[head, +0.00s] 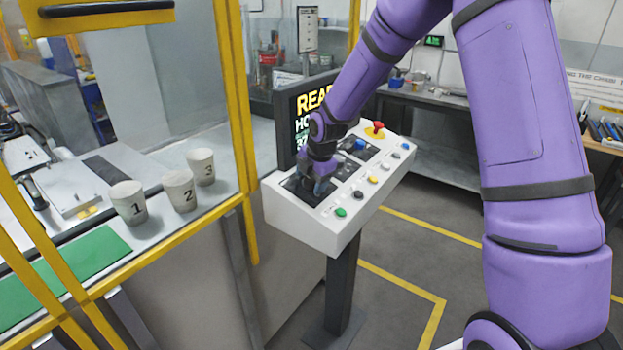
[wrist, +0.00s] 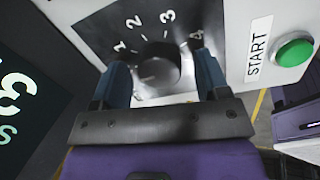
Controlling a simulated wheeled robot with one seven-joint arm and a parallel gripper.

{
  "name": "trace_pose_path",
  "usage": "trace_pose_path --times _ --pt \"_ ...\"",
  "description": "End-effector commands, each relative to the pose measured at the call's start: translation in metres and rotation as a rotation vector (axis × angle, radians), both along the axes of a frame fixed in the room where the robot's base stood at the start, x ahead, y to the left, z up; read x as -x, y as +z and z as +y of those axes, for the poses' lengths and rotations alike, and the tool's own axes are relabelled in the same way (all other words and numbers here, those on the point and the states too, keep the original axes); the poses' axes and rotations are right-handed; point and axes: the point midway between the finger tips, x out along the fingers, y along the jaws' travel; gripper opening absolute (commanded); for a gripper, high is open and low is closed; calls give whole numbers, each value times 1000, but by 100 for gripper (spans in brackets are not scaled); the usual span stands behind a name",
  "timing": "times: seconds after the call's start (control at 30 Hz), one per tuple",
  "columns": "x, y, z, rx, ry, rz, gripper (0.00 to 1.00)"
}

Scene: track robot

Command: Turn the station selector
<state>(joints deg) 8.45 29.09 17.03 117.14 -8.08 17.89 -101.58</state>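The station selector is a round black knob (wrist: 157,72) on a dark plate marked 1, 2, 3 and 4, seen in the wrist view. Which number it points to I cannot tell. My gripper (wrist: 160,60) is open, with one blue-grey finger on each side of the knob and a small gap visible on both sides. The right finger's tip is close to the 4. In the head view my gripper (head: 317,186) is over the left part of the white control panel (head: 337,230) and hides the knob there.
A green START button (wrist: 295,52) is right of the dial plate; the panel also bears several other buttons and a red emergency stop (head: 375,128). A screen (head: 287,130) stands behind the panel. Cups numbered 1 (head: 129,203), 2 (head: 180,191) and 3 (head: 201,167) stand at left behind yellow posts.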

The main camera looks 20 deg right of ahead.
Motion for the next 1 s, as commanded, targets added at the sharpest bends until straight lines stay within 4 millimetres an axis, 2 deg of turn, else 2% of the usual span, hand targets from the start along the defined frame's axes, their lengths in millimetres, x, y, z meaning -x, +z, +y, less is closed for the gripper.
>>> trace_pose_path --times 0.03,0.2,0.63,1.0 --pt "0 0 0 0 0 0 60" --pt "0 0 0 0 0 0 20" --pt "0 0 0 -15 -70 11 20" --pt "0 0 1 -77 -351 55 20"
